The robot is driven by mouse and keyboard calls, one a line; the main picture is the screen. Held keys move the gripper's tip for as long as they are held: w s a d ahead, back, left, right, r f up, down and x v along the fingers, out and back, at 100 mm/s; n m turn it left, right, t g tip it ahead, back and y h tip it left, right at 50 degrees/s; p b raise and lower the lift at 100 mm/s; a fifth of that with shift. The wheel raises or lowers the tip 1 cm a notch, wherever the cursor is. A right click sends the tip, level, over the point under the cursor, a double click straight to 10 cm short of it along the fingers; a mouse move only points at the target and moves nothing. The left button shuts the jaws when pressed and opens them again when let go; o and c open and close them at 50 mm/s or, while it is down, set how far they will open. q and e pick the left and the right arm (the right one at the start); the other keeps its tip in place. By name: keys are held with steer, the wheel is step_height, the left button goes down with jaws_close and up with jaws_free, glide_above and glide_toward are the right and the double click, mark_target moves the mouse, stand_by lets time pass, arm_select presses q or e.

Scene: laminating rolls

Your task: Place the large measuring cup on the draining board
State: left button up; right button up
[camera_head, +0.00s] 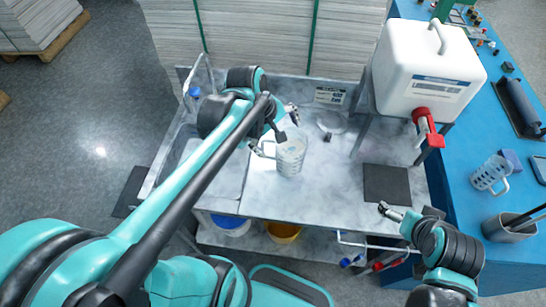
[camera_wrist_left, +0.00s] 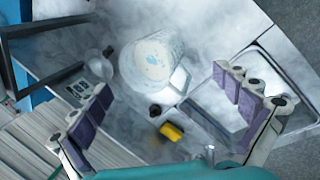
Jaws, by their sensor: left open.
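The large clear measuring cup (camera_head: 290,157) stands upright on the grey marbled sink top (camera_head: 330,198), its handle to the left. In the left wrist view the cup (camera_wrist_left: 154,62) lies ahead between the spread fingers, apart from both. My left gripper (camera_head: 283,122) is open and empty, just behind and above the cup near its handle side; it also shows in the left wrist view (camera_wrist_left: 175,98). My right gripper (camera_head: 388,210) hangs by the counter's front right; its fingers are too small to read. I cannot tell where the draining board's edges run on the grey top.
A sink basin (camera_head: 205,168) is at the left. A white canister (camera_head: 428,75) with a red tap stands at right on a frame. A dark mat (camera_head: 387,185) lies below it. Another measuring cup (camera_head: 489,173) stands on the blue bench (camera_head: 470,150). Stacked sheets (camera_head: 260,45) stand behind.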

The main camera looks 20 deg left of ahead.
arm_select(q)
steer(key=s+d+m+t+y, duration=0.1)
steer(key=s+m+t, duration=0.3)
steer(key=s+m, duration=0.4)
steer(key=m+y, duration=0.1)
steer(key=m, duration=0.4)
steer(key=shift+s+d+f, duration=0.15)
steer(key=shift+s+d, duration=0.05)
steer(key=shift+s, duration=0.05)
steer(key=shift+f, duration=0.1)
step_height(320, 180, down, 7)
steer(key=b, duration=0.7)
steer(key=shift+f, duration=0.2)
